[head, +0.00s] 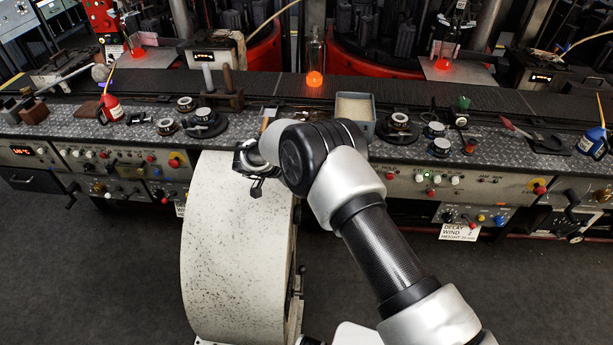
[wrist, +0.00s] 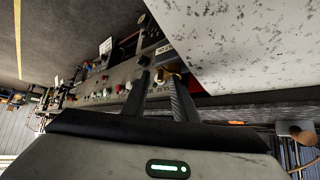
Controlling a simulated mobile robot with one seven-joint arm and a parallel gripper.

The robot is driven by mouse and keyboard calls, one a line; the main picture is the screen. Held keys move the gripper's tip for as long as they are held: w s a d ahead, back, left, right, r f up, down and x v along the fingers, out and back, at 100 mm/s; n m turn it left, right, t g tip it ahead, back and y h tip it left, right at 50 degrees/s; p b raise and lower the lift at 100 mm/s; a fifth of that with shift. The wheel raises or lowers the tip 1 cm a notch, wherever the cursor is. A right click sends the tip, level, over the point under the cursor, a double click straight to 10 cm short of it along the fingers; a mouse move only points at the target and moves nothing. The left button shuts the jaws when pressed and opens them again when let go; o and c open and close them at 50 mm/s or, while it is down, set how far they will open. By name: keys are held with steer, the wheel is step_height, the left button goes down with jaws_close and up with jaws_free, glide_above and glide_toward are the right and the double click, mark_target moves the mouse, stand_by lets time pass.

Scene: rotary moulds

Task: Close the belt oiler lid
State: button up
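A large white speckled housing with a curved front (head: 235,245) stands on the floor before the bench. Its pale speckled surface also fills the upper right of the wrist view (wrist: 245,40). I cannot tell for sure which part is the belt oiler or its lid. My gripper (head: 250,172) is over the top of this housing, near the bench edge. In the wrist view its two dark fingers (wrist: 160,80) stand apart with nothing clearly held between them. A small brass-coloured knob (wrist: 172,68) shows near the fingertips; whether they touch it is unclear.
The bench (head: 300,95) runs across behind, with a dark belt along it. A grey open-topped box (head: 355,112), a red oil can (head: 112,107) and a glowing bottle (head: 314,78) stand there. Knobs and buttons line its front panel. The dark floor at left (head: 90,280) is clear.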

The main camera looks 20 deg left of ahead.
steer(key=shift+a+r, duration=0.1)
steer(key=v, duration=1.7)
steer(key=shift+s+a+r, duration=0.1)
